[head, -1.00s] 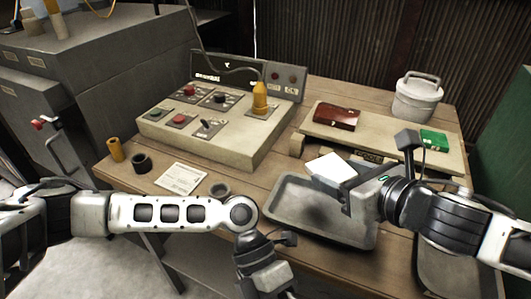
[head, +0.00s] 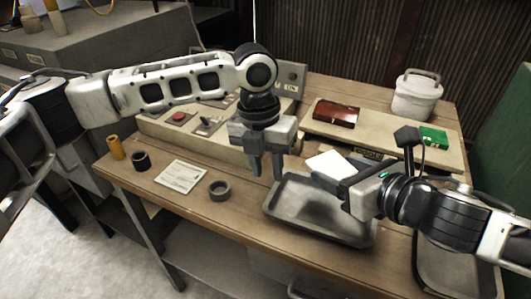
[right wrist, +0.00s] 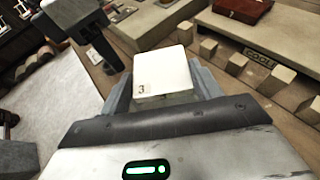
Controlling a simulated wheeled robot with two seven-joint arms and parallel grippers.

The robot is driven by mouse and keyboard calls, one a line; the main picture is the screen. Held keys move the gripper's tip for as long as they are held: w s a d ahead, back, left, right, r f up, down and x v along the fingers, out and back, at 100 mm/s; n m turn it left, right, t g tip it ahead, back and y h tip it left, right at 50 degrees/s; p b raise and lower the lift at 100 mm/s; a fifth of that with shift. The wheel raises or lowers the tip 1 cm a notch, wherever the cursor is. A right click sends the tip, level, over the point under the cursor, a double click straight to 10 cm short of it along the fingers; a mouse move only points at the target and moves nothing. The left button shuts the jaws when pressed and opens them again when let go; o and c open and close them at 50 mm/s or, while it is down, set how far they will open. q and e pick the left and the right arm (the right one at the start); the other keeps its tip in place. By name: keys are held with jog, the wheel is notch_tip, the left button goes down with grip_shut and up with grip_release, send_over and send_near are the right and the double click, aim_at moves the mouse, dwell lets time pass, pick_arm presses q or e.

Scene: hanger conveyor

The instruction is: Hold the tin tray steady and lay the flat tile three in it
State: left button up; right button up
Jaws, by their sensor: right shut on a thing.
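The tin tray (head: 305,222) lies on the wooden table, grey, shallow and empty. The white flat tile (head: 325,163) is marked 3 in the right wrist view (right wrist: 161,74). My right gripper (head: 335,174) is shut on the tile and holds it above the tray's back part, clear of the tray floor. My left gripper (head: 267,172) points down with its two fingers apart, at the tray's back left corner. Nothing shows between those fingers. I cannot tell whether they touch the rim.
A control panel box (head: 170,135) stands behind my left arm. A raised board (head: 385,137) carries a dark red box (head: 336,113) and a green block (head: 433,138). A white lidded pot (head: 415,97) stands behind.

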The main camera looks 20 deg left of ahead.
aim_at(296, 201)
pick_arm(q)
jog(key=f, duration=0.5)
jog(key=d+f, duration=0.1)
jog(key=f, duration=0.2)
jog(key=shift+s+f, duration=0.1)
jog(key=shift+f, duration=0.2)
grip_shut()
